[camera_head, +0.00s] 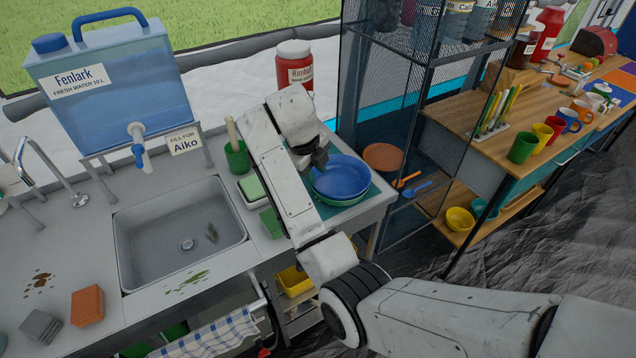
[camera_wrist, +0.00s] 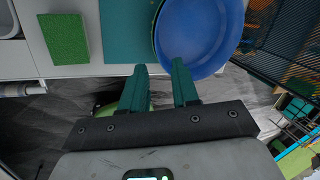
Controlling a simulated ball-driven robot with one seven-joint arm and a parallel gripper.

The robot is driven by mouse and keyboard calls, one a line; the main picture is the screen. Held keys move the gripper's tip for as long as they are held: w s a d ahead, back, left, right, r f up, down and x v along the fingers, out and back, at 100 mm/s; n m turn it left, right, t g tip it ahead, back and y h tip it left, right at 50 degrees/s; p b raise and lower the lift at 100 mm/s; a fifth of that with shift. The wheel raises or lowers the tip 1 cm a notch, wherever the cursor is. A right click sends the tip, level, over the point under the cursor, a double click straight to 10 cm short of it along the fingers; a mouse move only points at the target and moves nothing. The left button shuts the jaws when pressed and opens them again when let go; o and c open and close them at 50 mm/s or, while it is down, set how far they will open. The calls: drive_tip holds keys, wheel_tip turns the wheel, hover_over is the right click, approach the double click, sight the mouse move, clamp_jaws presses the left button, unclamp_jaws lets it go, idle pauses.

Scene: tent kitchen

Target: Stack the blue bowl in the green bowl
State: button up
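The blue bowl (camera_head: 345,177) is on the right end of the counter, over a teal mat. It also shows at the top of the wrist view (camera_wrist: 205,35). A thin dark green rim (camera_wrist: 155,22) shows along its left edge there, apparently the green bowl beneath it. The blue bowl hides most of it, and I cannot tell how fully it is seated. My gripper (camera_wrist: 159,66) is open, with nothing between its fingers. Its right fingertip is close to the blue bowl's near edge; contact is unclear. In the head view my gripper is at the bowl's left side.
A green sponge (camera_wrist: 65,38) lies left of the teal mat (camera_wrist: 125,30). The sink (camera_head: 180,232) and water tank (camera_head: 110,95) are further left. A mesh rack (camera_head: 375,110) stands close on the right.

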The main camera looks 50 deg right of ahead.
drive_tip(key=v, duration=0.6)
drive_tip(key=s+a+f+n, duration=0.3)
drive_tip(key=s+f+n, duration=1.05)
drive_tip(key=n, duration=0.25)
drive_tip(key=s+a+f+n+y, duration=0.1)
drive_tip(key=s+a+f+n, duration=0.2)
drive_tip(key=s+n, duration=0.6)
drive_tip(key=s+a+f+n+y, duration=0.2)
drive_tip(key=s+a+f+n, duration=0.1)
drive_tip(key=s+a+n, duration=0.3)
drive_tip(key=s+n, duration=0.2)
drive_tip(key=n, duration=0.2)
drive_tip(key=shift+s+a+t+p, duration=0.3)
drive_tip(key=shift+s+p, duration=0.1)
